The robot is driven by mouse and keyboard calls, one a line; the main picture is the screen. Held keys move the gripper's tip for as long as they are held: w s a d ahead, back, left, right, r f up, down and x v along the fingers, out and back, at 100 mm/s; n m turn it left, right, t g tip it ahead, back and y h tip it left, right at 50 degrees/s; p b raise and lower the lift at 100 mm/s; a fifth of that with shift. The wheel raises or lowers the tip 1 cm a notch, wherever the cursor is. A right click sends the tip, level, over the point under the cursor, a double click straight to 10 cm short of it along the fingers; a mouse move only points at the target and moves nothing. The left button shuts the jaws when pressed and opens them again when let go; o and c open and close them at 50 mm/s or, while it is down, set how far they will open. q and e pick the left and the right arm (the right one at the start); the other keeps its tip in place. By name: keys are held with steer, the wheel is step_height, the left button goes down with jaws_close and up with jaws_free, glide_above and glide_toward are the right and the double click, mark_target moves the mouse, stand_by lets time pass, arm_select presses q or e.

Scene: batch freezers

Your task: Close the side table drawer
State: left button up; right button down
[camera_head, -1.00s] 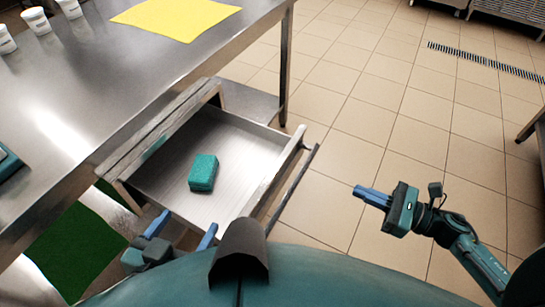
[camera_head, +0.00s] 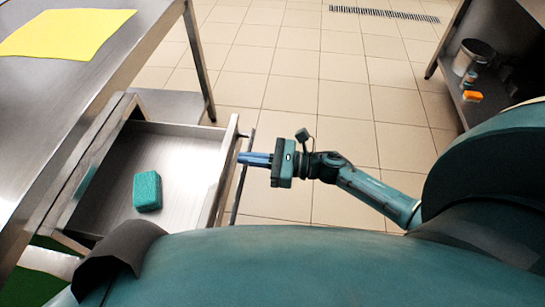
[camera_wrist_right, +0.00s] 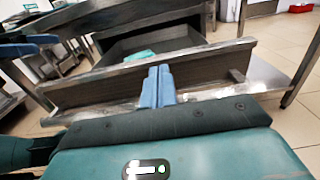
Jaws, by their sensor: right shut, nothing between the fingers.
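The side table drawer (camera_head: 190,131) is pulled out from under the steel table in the head view. A green sponge (camera_head: 147,191) lies inside it. My right gripper (camera_head: 242,158) is shut and empty, its blue fingers at the drawer's front by the handle bar (camera_head: 243,180). In the right wrist view the shut fingers (camera_wrist_right: 158,72) point at the drawer front (camera_wrist_right: 110,85), with the sponge (camera_wrist_right: 139,56) behind it; I cannot tell whether they touch it. My left gripper is out of the head view; a blue part at the wrist view's left edge is unclear.
The steel table (camera_head: 95,75) carries a yellow sheet (camera_head: 62,33). A green mat (camera_head: 30,285) lies on the floor below. A shelf at the right holds a metal pot (camera_head: 474,56) and small items. Tiled floor (camera_head: 310,85) beyond the drawer is clear.

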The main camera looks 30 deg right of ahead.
steer(key=shift+x, duration=1.2)
steer(key=shift+w, duration=0.1)
steer(key=b+x, duration=0.4)
steer(key=x, duration=0.6)
steer(key=shift+a+f, duration=0.15)
steer(key=shift+a, duration=0.05)
steer(key=b+x, duration=0.7)
steer(key=x, duration=0.7)
steer(key=shift+w, duration=0.2)
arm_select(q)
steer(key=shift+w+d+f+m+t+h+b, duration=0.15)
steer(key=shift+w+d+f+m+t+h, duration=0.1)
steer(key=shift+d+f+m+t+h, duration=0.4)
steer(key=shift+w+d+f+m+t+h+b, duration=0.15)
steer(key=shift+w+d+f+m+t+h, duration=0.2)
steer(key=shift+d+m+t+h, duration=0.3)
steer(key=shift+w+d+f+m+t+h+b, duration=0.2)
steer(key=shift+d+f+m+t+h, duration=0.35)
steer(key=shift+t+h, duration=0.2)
arm_select(e)
steer(key=shift+x, duration=0.75)
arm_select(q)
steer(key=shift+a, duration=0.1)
